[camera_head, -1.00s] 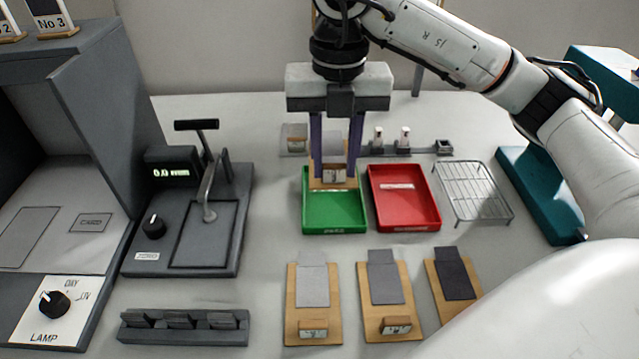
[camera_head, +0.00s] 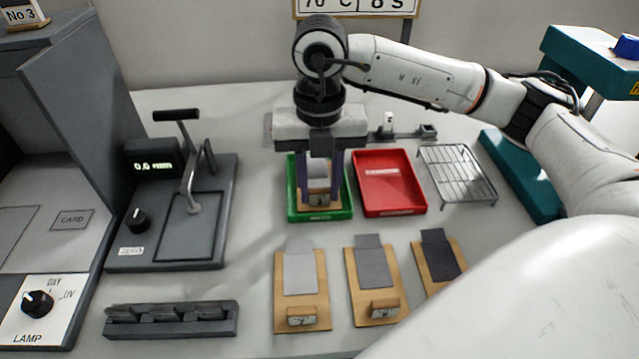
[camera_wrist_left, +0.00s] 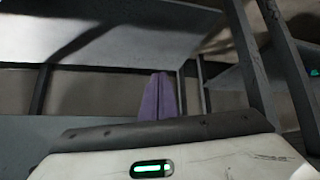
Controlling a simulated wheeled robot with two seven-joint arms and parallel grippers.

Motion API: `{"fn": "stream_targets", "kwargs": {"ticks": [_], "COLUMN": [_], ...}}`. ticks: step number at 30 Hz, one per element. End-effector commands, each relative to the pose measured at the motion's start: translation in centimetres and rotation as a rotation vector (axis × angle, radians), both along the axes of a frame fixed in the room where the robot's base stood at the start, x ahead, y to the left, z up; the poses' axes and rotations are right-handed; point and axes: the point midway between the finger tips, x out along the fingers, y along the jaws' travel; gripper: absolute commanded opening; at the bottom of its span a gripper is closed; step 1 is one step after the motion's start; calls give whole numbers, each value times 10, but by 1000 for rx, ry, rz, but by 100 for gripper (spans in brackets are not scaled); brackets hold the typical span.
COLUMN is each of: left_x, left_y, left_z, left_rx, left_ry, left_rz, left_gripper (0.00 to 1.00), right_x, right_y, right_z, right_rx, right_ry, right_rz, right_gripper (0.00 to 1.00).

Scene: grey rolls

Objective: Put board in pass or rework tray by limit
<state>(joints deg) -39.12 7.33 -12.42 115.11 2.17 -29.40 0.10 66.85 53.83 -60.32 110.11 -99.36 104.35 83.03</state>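My right gripper (camera_head: 318,190) reaches down into the green tray (camera_head: 347,212). Its purple fingers are shut on a board (camera_head: 318,171) with a wooden base and a small label block at its front. The board is at the tray; I cannot tell whether it touches the floor. The red tray (camera_head: 390,184) beside it on the right is empty. Three other boards on wooden bases, light grey (camera_head: 300,273), mid grey (camera_head: 374,266) and dark (camera_head: 440,252), lie in front. My left gripper (camera_wrist_left: 159,95) shows only in the left wrist view, purple fingers together, nothing visible between them.
A grey meter with a lever (camera_head: 180,215) reads about 0.0 on the left. A dark slotted holder (camera_head: 172,319) lies in front of it. The lamp booth (camera_head: 60,180) stands far left. A wire rack (camera_head: 457,174) is right of the red tray, empty.

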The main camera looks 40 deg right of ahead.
Motion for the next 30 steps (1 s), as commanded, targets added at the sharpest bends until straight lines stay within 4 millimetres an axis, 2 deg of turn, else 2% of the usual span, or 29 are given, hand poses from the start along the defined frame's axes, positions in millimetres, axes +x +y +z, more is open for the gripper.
{"fn": "stream_targets", "kwargs": {"ticks": [1, 3, 11, 15, 17, 30], "left_x": [1, 1, 0, -1, -2, -5], "left_y": [0, 0, 0, 1, 1, 1], "left_z": [0, 1, 1, 3, 3, 9], "left_rx": [0, 0, 1, 2, 2, 6], "left_ry": [-1, -1, 0, 2, 4, 11], "left_rz": [-1, -1, -1, 0, 0, -1], "left_gripper": [0, 0, 0, 0, 0, 0], "right_x": [0, 0, 0, 1, 1, 1], "right_y": [0, 0, 0, 0, 1, 1], "right_z": [0, 0, 0, 8, 16, 107], "right_rx": [0, 0, 0, 0, 1, 1], "right_ry": [0, 0, 0, -1, -2, -3], "right_rz": [0, 0, 1, 0, 1, 1], "right_gripper": [39, 49, 49, 49, 49, 49]}}
